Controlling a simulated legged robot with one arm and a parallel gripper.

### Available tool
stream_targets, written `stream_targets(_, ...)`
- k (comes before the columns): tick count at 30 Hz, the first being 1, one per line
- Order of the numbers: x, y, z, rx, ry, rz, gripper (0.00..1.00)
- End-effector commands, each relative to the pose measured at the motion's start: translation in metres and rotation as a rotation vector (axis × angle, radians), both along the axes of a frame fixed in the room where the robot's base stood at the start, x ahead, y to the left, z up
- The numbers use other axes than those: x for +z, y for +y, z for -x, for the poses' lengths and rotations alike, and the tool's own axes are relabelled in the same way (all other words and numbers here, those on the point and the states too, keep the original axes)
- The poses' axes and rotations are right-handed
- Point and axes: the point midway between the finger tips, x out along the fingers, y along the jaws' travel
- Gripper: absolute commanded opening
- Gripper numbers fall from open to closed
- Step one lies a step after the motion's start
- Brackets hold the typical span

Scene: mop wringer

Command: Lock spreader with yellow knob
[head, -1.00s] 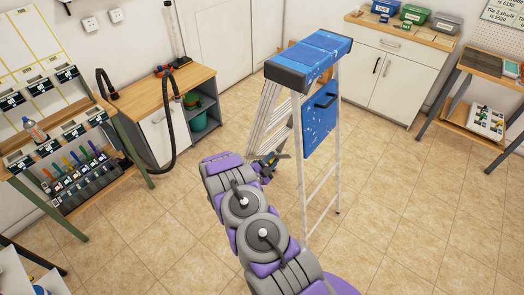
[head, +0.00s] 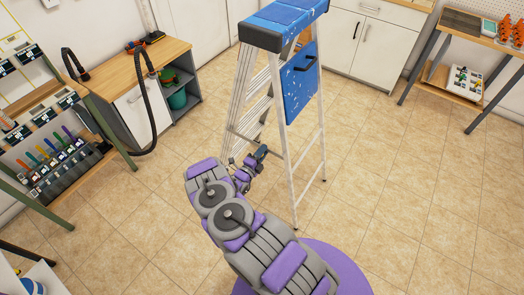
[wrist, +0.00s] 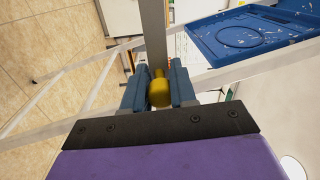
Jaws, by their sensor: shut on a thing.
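The stepladder (head: 283,65) stands in the middle of the head view, with a blue top, a blue panel and pale metal rails. Its spreader bar (wrist: 153,30) runs up from between my fingers in the wrist view. The yellow knob (wrist: 159,92) sits between the two blue-grey fingers of my gripper (wrist: 158,90), which is shut on it. In the head view my gripper (head: 260,153) is low at the ladder's left side, and the knob is too small to make out there. The blue panel (wrist: 255,38) is at upper right in the wrist view.
A wooden-topped cabinet (head: 150,75) with a black hose stands at back left. A tool rack (head: 65,165) is at far left. White cabinets (head: 375,45) and a workbench (head: 470,35) are behind and right. The tiled floor right of the ladder is clear.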

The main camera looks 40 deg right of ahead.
Motion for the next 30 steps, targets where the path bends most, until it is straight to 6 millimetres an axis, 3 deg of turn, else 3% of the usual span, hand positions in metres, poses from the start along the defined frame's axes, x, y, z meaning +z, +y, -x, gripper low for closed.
stream_targets(15,-0.0057,-0.001,0.0005,-0.002,-0.01,-0.008,0.0)
stream_targets(16,-0.0059,-0.0011,0.0005,-0.002,-0.009,-0.007,0.29)
stream_targets(18,-0.0059,-0.0011,0.0005,-0.002,-0.009,-0.007,0.36)
stream_targets(23,-0.0047,-0.0005,0.0004,-0.002,-0.012,-0.006,0.5)
stream_targets(30,-0.004,0.0009,0.0003,0.0,-0.013,-0.006,0.5)
